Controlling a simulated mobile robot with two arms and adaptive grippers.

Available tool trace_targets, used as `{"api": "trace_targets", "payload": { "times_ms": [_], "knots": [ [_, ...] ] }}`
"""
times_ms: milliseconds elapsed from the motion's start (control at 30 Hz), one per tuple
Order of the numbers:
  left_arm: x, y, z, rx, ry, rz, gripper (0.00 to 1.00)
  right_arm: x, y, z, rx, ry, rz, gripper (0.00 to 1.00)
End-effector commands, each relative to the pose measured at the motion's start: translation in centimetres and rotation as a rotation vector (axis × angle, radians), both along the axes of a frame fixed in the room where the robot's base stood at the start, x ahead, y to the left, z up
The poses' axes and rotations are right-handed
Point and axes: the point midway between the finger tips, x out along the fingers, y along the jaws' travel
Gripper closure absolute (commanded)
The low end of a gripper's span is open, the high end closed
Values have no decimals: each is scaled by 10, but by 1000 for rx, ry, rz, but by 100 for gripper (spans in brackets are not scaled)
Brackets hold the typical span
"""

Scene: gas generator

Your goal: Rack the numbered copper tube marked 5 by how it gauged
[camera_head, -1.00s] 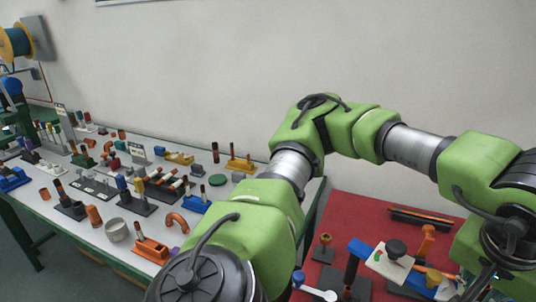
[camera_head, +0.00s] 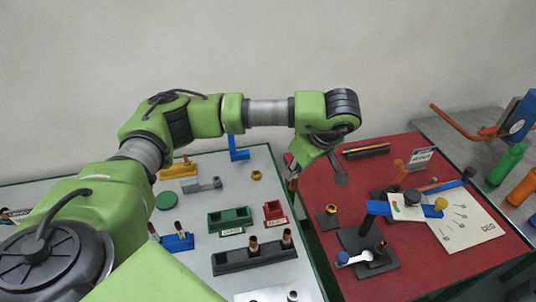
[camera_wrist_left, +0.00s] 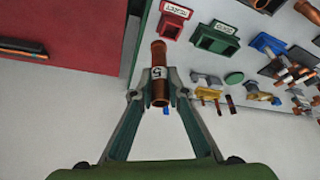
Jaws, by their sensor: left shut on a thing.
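The copper tube marked 5 (camera_wrist_left: 158,73) stands between the fingers of my left gripper (camera_wrist_left: 161,92) in the left wrist view, with its white number label facing the camera. In the head view my left gripper (camera_head: 291,172) is shut on it, raised near the border between the white table and the red mat; the tube is mostly hidden there. A green bin (camera_head: 229,219) and a smaller red bin (camera_head: 274,213), each with a small front label, sit on the white table. They also show in the wrist view, green (camera_wrist_left: 214,40) and red (camera_wrist_left: 175,20). My right gripper is out of view.
A dark rack (camera_head: 232,262) with two copper tubes stands in front of the bins. The red mat (camera_head: 325,252) holds a blue-armed gauge fixture (camera_head: 379,208) and a white chart (camera_head: 470,226). A blue post (camera_head: 238,150) stands behind the bins. The wall is behind.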

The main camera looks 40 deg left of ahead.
Motion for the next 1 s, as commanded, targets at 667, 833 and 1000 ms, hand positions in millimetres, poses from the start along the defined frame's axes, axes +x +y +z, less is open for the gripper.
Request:
{"api": "trace_targets", "payload": {
  "times_ms": [667,833,1000],
  "knots": [
    [-11,58,-53,-2,-1,392,100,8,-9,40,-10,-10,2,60],
    [-11,57,-54,3,0,389,100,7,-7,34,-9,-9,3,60],
    [-11,57,-68,3,1,390,100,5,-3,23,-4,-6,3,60]
  ]
}}
